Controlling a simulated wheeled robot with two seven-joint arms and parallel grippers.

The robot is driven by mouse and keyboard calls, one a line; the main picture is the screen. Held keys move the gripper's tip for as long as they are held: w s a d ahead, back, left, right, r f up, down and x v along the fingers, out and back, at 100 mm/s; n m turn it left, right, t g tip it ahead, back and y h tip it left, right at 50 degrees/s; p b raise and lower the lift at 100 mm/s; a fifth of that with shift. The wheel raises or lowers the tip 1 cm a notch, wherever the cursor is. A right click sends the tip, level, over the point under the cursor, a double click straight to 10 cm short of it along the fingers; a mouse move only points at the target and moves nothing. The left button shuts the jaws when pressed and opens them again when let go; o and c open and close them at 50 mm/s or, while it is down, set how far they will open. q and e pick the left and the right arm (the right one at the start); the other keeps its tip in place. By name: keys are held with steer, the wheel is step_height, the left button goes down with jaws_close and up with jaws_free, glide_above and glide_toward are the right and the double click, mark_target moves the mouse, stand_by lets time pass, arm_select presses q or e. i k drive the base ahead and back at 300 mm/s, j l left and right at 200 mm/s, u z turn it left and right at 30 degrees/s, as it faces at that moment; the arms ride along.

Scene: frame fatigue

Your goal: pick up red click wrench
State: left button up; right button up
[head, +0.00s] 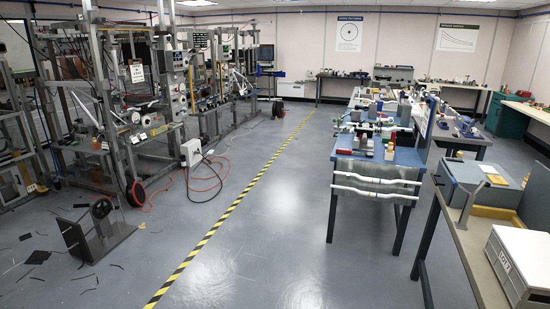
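I cannot make out a red click wrench for certain. A small red object (344,152) lies at the near left edge of the blue-topped workbench (408,156), too small to identify. Another small red item (523,93) shows on the bench at the far right. Neither of my grippers shows in the head view.
White bars (375,190) run across the near side of the blue-topped bench. A grey bench (470,245) with a light box (520,265) stands at the near right. Test frames (150,110), red hose (205,185) and floor debris lie left.

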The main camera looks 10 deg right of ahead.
mark_target(339, 150)
steer(key=i+l+z, duration=0.25)
steer(key=i+z, duration=0.25)
steer(key=i, duration=0.4)
steer(key=i+j+z, duration=0.1)
steer(key=i+z, duration=0.4)
steer(key=i, duration=0.9)
